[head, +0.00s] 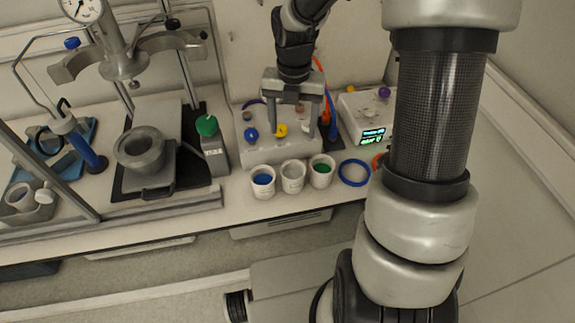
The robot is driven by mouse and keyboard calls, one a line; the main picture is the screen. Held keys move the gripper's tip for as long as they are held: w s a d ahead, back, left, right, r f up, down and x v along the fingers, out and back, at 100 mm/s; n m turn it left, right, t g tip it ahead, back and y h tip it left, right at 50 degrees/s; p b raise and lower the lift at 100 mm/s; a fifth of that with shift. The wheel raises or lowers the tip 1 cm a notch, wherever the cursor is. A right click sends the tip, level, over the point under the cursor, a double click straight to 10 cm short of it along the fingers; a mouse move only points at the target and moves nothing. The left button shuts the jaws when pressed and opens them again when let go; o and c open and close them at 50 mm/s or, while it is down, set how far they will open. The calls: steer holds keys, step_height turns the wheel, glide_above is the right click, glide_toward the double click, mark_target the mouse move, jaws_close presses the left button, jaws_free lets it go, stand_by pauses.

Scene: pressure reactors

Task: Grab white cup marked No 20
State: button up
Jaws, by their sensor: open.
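Three white cups stand in a row near the table's front edge in the head view. The left cup (263,188) has blue inside, the middle cup (292,184) looks pale inside, and the right cup (321,177) has green inside. There are small marks on the cups, but they are too small to read, so I cannot tell which is No 20. My gripper (292,134) is open and empty, fingers pointing down. It appears behind the cups, in front of or above a grey box with knobs, and touches no cup.
The grey box (249,152) has blue and yellow knobs. A device with a lit display (373,133) stands to the right. A blue ring (354,173) lies right of the cups. A green-capped bottle (211,148) and a reactor stand with a metal vessel (139,150) are on the left.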

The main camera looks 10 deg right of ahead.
glide_toward(293, 164)
steer(key=s+f, duration=0.1)
steer(key=s, duration=0.2)
steer(key=f, duration=0.5)
steer(key=shift+w+a+f, duration=0.1)
steer(key=shift+a+f, duration=0.1)
steer(key=shift+a, duration=0.1)
steer(key=c, duration=1.3)
